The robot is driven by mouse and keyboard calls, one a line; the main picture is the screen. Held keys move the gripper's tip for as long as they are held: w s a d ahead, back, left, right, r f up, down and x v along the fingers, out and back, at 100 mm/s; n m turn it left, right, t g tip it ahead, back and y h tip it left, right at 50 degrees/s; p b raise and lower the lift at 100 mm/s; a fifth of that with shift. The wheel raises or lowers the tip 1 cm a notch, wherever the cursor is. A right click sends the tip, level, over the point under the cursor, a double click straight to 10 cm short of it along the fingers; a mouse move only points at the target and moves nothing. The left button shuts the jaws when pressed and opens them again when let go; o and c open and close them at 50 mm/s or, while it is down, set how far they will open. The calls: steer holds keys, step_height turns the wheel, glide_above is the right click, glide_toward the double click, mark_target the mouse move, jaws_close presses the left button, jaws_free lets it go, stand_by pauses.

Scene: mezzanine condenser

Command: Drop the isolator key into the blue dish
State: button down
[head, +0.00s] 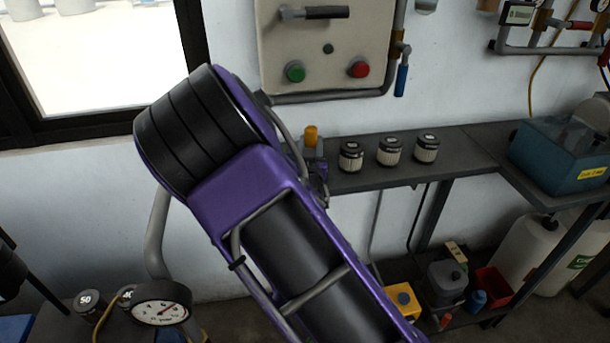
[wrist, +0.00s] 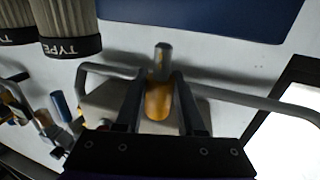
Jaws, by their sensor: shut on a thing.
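My gripper (wrist: 160,90) is shut on the isolator key (wrist: 159,102) in the wrist view. The key has an orange body between my fingers and a grey end reaching past them. In the head view, the orange part of the key (head: 311,134) shows above the left end of the wall shelf, beside my purple arm, which hides most of my gripper. A dark blue surface (wrist: 215,17) crosses the top of the wrist view, apart from the key. It may be the blue dish, but I cannot tell. I cannot make out the dish in the head view.
Three lidded jars (head: 390,151) stand on the grey shelf (head: 460,148), right of the key. A beige panel (head: 325,45) with green and red buttons hangs above. A teal tank (head: 562,155) stands at the right. A gauge (head: 161,303) is at lower left.

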steer(key=shift+f, duration=0.75)
steer(key=shift+c, duration=2.2)
jaws_free()
steer(key=s+a+p, duration=0.1)
steer(key=s+p, duration=0.3)
steer(key=s, duration=1.3)
steer(key=shift+s, duration=0.15)
